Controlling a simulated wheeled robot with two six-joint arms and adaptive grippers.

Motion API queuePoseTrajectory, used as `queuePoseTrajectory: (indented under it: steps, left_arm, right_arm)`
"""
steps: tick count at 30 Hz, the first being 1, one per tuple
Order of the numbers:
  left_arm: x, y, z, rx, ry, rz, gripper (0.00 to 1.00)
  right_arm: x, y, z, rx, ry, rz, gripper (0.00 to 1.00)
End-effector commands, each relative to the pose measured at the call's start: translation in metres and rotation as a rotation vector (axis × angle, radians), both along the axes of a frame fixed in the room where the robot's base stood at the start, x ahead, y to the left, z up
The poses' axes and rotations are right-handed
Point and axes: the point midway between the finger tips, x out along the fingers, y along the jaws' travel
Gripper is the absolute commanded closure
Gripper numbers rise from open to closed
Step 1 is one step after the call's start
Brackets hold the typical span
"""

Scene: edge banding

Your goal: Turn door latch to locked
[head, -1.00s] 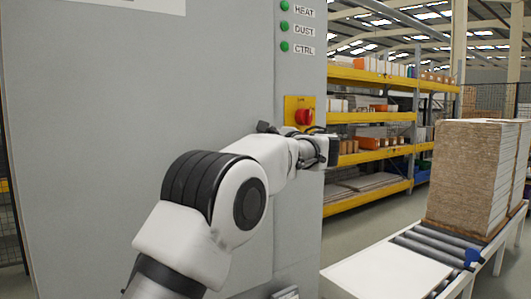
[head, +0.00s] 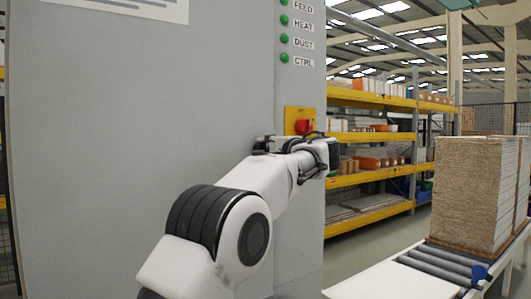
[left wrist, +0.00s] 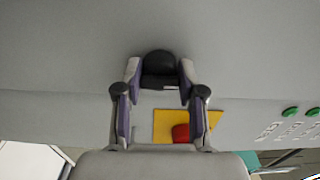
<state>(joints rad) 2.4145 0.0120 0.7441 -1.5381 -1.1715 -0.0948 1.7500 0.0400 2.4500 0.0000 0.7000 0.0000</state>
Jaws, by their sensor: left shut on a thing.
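The door latch (left wrist: 158,66) is a dark, rounded handle on the grey cabinet face, at the upper middle of the left wrist view. My left gripper (left wrist: 158,80) has its two fingers on either side of it and is shut on it. In the head view my left gripper (head: 264,146) reaches the cabinet front just left of and below the red knob; the latch itself is mostly hidden there by the gripper. I cannot tell the latch's exact angle. My right gripper is in neither view.
A red rotary knob (head: 304,126) on a yellow plate (head: 292,114) sits close beside the gripper. Green buttons (head: 284,40) with labels run above it on the cabinet (head: 130,130). A roller conveyor (head: 440,264) with stacked boards (head: 465,190) stands at the right, shelves behind.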

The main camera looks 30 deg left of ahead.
Motion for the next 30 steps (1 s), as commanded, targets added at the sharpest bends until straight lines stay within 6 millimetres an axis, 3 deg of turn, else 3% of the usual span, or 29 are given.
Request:
queuePoseTrajectory:
  steps: [9, 10, 12, 23, 30]
  left_arm:
    - [0.0, 0.0, 0.0, -0.002, -0.004, 0.0, 0.96]
    - [0.0, 0.0, 0.0, -0.002, -0.004, 0.0, 0.58]
    - [0.0, 0.0, 0.0, -0.002, -0.004, 0.0, 0.36]
    - [-0.001, -0.004, 0.001, -0.001, -0.003, -0.001, 0.36]
    - [-0.019, -0.048, 0.002, 0.002, -0.002, -0.003, 0.36]
  right_arm:
    - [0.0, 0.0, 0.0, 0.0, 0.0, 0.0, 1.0]
    - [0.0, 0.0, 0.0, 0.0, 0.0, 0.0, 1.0]
    - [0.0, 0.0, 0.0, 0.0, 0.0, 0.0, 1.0]
    - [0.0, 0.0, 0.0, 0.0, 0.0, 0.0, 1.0]
    - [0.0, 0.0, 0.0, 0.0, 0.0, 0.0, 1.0]
